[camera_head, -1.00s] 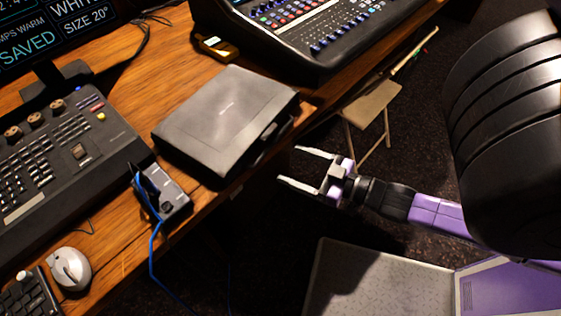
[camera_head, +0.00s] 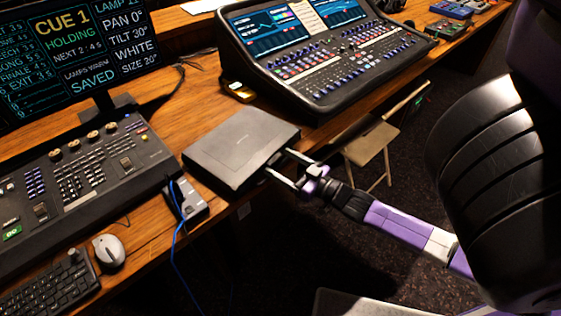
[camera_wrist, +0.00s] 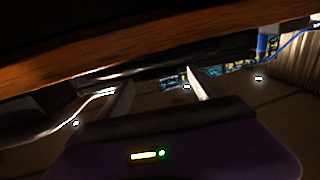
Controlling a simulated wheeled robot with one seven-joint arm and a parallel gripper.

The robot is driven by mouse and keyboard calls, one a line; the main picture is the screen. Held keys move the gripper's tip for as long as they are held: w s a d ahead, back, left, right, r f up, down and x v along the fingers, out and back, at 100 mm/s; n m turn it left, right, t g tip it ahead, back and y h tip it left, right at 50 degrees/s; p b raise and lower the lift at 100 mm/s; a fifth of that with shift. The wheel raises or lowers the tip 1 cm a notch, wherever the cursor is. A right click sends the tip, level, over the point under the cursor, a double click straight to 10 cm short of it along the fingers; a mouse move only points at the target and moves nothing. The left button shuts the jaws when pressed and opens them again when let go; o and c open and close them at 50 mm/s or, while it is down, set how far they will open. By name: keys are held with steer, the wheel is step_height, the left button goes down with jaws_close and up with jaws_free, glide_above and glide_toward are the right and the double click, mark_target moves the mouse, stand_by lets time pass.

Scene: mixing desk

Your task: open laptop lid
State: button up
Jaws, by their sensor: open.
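The laptop (camera_head: 240,147) is a dark, closed, flat case on the wooden desk, between the control desk on the left and the mixing console at the back. Its lid lies flat. My gripper (camera_head: 279,165) is open, with its two pale fingers apart at the laptop's front right edge. The fingertips overlap that edge in the head view; I cannot tell whether they touch it. In the wrist view the two fingers (camera_wrist: 160,92) reach up towards a dark edge (camera_wrist: 165,75) beside the wooden desk edge. Nothing shows between them.
A mixing console (camera_head: 325,65) stands behind the laptop, and a button-covered control desk (camera_head: 85,180) to its left. A small grey box (camera_head: 187,200) with a blue cable sits near the desk's front edge. A folding chair (camera_head: 372,143) stands on the floor to the right.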

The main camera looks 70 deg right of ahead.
steer(key=shift+w+d, duration=0.25)
steer(key=shift+w, duration=0.2)
steer(key=shift+c, duration=0.3)
